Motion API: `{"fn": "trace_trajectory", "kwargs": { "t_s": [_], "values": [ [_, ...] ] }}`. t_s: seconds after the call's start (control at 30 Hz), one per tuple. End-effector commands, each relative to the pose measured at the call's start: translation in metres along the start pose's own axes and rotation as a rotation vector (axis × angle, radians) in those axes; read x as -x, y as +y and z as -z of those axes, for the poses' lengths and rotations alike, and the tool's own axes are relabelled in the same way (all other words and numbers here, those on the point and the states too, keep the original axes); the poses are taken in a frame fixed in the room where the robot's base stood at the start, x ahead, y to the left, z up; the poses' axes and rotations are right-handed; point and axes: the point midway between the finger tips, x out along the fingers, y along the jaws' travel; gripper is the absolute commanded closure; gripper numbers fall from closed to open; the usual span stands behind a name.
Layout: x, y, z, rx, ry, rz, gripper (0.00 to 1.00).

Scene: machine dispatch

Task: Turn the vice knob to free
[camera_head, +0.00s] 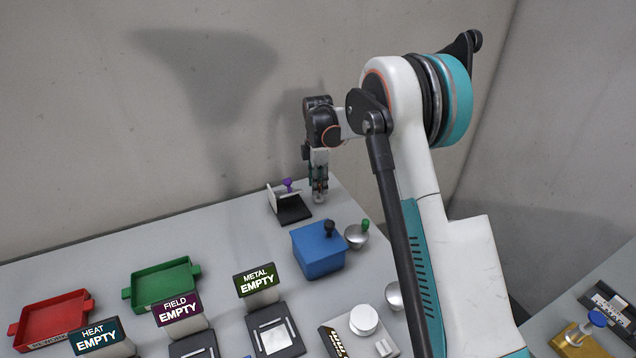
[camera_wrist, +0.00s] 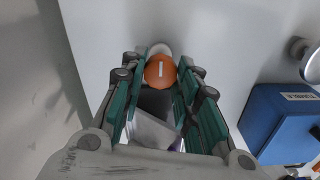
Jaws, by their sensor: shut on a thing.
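An orange round knob (camera_wrist: 160,70) with a white line mark is at the top middle of the wrist view, in front of a pale round part. My gripper (camera_wrist: 162,72) has its two green-sided fingers on either side of this knob and is shut on it. In the head view my gripper (camera_head: 319,197) points down at the table's back edge, just right of a small fixture (camera_head: 292,212) with a black base, a pale upright plate and a purple knob (camera_head: 288,184). The orange knob is hidden in the head view. A dark block and grey plate show between the fingers in the wrist view.
A blue box (camera_head: 318,252) with a black knob stands in front of my gripper, beside a metal bowl with a green knob (camera_head: 364,226). Green (camera_head: 163,285) and red (camera_head: 50,318) trays and sign stands reading EMPTY are to the left. Walls stand behind the table.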

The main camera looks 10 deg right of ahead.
Motion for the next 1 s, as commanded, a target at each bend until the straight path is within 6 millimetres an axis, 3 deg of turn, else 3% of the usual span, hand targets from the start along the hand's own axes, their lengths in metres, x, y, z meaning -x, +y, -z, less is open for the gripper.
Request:
{"fn": "trace_trajectory", "kwargs": {
  "t_s": [0.6, 0.63, 0.7, 1.0],
  "values": [
    [0.0007, 0.0008, 0.0001, 0.045, 0.000, -0.003, 0.95],
    [0.0007, 0.0008, 0.0001, 0.045, 0.000, -0.003, 0.69],
    [0.0007, 0.0008, 0.0001, 0.045, 0.000, -0.002, 0.53],
    [0.0003, 0.0002, 0.0000, 0.044, 0.000, -0.001, 0.51]
  ]
}}
